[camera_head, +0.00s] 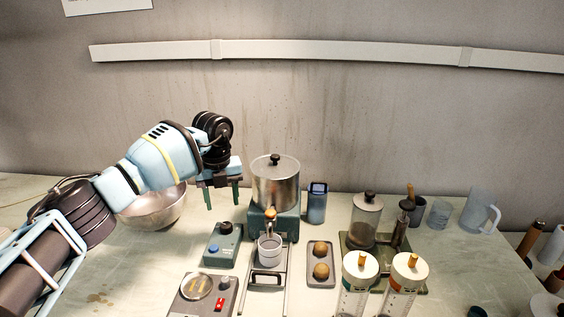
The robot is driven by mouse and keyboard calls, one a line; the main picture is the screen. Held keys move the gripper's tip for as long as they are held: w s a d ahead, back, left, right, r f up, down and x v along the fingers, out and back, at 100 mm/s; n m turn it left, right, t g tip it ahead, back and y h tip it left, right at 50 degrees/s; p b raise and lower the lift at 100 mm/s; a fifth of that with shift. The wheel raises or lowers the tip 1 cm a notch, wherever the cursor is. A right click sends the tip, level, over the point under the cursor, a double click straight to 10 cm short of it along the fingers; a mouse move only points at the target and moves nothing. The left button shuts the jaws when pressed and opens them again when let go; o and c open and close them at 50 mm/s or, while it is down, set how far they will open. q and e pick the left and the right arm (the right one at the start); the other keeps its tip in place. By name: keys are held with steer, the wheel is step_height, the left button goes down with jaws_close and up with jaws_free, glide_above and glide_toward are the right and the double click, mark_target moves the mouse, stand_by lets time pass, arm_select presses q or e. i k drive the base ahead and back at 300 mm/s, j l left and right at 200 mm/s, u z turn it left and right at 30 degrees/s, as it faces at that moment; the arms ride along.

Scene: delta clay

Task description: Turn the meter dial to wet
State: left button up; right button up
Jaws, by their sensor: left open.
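My left gripper (222,198) points down above the worktop, open and empty, left of the metal pot. A teal box (221,256) with a black knob (226,227) and a blue button sits below it in the picture, apart from the fingers. Nearer the front edge is a grey unit (184,304) with a round plate, a grey knob (225,282) and a red switch. A small blue device (316,207) with a dark screen stands right of the pot. I cannot tell which is the meter, and no dial marking is readable. My right gripper is out of view.
A lidded metal pot (276,186) on a teal base stands beside the gripper. A metal bowl (152,212) is partly behind my left arm. A cup (270,251) sits on a rail frame. Lidded jars (358,284) stand at front right. The left worktop has clear room.

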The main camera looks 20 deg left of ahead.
mark_target(226, 283)
steer(key=k, duration=1)
